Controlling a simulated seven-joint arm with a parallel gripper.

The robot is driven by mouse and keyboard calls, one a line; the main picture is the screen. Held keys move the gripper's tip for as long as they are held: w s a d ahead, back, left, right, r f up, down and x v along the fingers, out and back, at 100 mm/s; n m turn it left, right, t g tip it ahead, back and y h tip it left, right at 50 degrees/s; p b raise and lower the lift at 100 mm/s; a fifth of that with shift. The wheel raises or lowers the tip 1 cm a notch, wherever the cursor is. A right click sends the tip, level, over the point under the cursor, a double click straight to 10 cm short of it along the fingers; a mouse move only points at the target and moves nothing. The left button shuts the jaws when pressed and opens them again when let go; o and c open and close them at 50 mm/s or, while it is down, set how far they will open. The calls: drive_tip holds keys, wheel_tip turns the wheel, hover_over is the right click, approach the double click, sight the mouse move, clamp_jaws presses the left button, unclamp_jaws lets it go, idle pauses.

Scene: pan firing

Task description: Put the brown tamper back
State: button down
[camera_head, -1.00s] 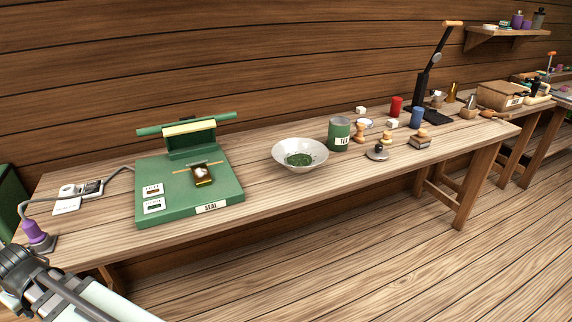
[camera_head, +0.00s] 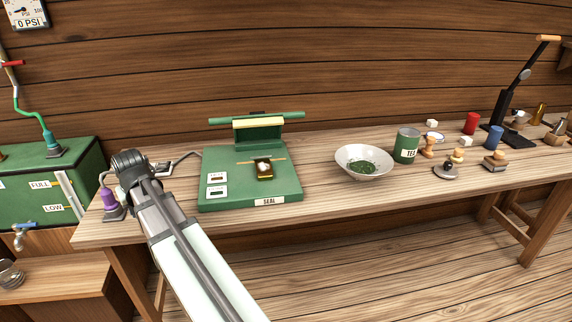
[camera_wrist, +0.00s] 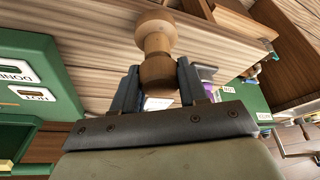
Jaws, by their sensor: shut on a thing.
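In the wrist view, the brown tamper (camera_wrist: 156,40), a turned wooden piece with a rounded end and narrow waist, is held between the two dark fingers of my gripper (camera_wrist: 158,72). My gripper is shut on its near rounded end, and the far end sticks out beyond the fingertips. In the head view, my arm's wrist is over the left end of the bench, left of the green sealer (camera_head: 285,190). The fingers and held tamper are hidden there.
A purple-topped item (camera_head: 110,200) and a green tank (camera_head: 70,180) are near my wrist.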

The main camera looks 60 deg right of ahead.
drive_tip(key=s+d+r+m+h, duration=0.1)
drive_tip(key=s+d+r+m, duration=0.15)
drive_tip(key=d, duration=0.95)
drive_tip(key=s+d+r+m+g, duration=0.15)
drive_tip(key=s+d, duration=0.25)
drive_tip(key=d, duration=0.8)
drive_tip(key=s+d+r+m+t+h, duration=0.1)
drive_tip(key=s+d+r+m, duration=0.15)
drive_tip(key=d, duration=0.95)
drive_tip(key=s+d+m+g, duration=0.2)
drive_tip(key=s+d+m, duration=0.1)
drive_tip(key=s+d, duration=1.65)
drive_tip(key=s+d+m, duration=0.1)
drive_tip(key=s+d, duration=0.5)
drive_tip(key=s, duration=0.5)
drive_tip(key=s+d+r+m+g, duration=0.1)
drive_tip(key=s+d+m, duration=0.1)
drive_tip(key=s+d, duration=0.5)
drive_tip(key=s+d+m+h, duration=0.1)
drive_tip(key=s+d, duration=0.6)
drive_tip(key=s, duration=0.9)
drive_tip(key=shift+d+r+m+g, duration=0.2)
drive_tip(key=shift+m+g, duration=0.15)
drive_tip(key=shift+m, duration=0.3)
drive_tip(key=shift+w+f, duration=0.1)
drive_tip(key=shift+f, duration=4.7)
drive_tip(key=shift+f, duration=0.2)
